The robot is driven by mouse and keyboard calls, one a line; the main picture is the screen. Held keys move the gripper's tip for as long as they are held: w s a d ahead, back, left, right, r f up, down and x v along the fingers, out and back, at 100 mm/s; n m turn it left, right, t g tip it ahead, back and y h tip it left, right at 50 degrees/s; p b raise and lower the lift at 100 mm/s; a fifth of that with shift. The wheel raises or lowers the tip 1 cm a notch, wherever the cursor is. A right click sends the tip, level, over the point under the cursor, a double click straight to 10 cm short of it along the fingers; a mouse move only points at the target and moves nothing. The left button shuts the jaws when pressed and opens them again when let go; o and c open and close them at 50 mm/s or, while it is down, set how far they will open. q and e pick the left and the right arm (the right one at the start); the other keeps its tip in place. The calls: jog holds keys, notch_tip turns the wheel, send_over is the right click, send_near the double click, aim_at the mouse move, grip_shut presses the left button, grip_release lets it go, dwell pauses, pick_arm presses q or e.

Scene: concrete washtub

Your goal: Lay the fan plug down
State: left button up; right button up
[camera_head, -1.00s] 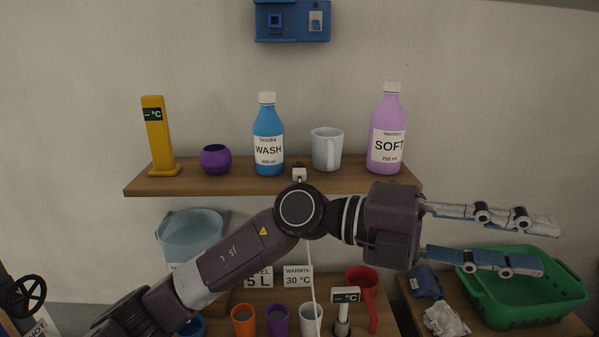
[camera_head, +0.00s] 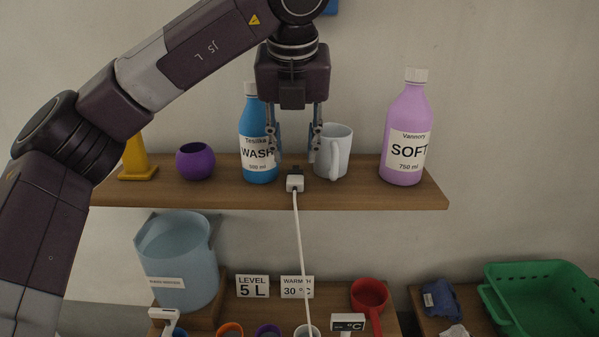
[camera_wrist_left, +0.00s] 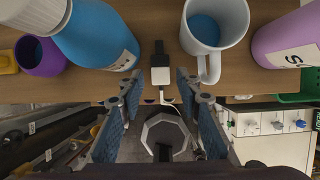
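The fan plug (camera_head: 295,182) is a small white block with a dark end, at the front edge of the wooden shelf (camera_head: 350,199). Its white cable (camera_head: 301,250) hangs over the edge. In the left wrist view the plug (camera_wrist_left: 160,75) lies on the shelf with its dark end toward the wall. My left gripper (camera_head: 295,151) points down above and behind the plug in the head view, fingers open and empty. In the left wrist view its fingers (camera_wrist_left: 160,102) stand apart on either side of the cable line. My right gripper is not in view.
On the shelf, a blue WASH bottle (camera_head: 260,170) and a white mug (camera_head: 334,160) stand close on either side of my fingers. A purple cup (camera_head: 195,161) and a pink SOFT bottle (camera_head: 404,130) stand farther out. Below are a bluish tub (camera_head: 177,265) and a green basket (camera_head: 540,300).

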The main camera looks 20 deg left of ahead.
aim_at(296, 174)
pick_arm(q)
jog(key=shift+s+f, duration=0.25)
jog(key=shift+s, duration=0.1)
jog(key=shift+a+f+p, duration=0.1)
jog(key=shift+f+p, duration=0.25)
jog(key=shift+p, duration=0.2)
jog(key=w+f+p, duration=0.1)
jog(key=f, duration=0.1)
jog(key=w+f, duration=0.2)
jog(key=shift+a+p, duration=0.2)
jog(key=shift+p, duration=0.15)
jog(key=shift+w+f, duration=0.1)
jog(key=shift+f, duration=0.15)
jog(key=shift+s+r, duration=0.1)
jog(key=shift+s, duration=0.3)
jog(key=shift+c, duration=0.4)
jog(key=shift+w, duration=0.15)
jog(key=c, duration=0.7)
jog(key=shift+c, duration=0.2)
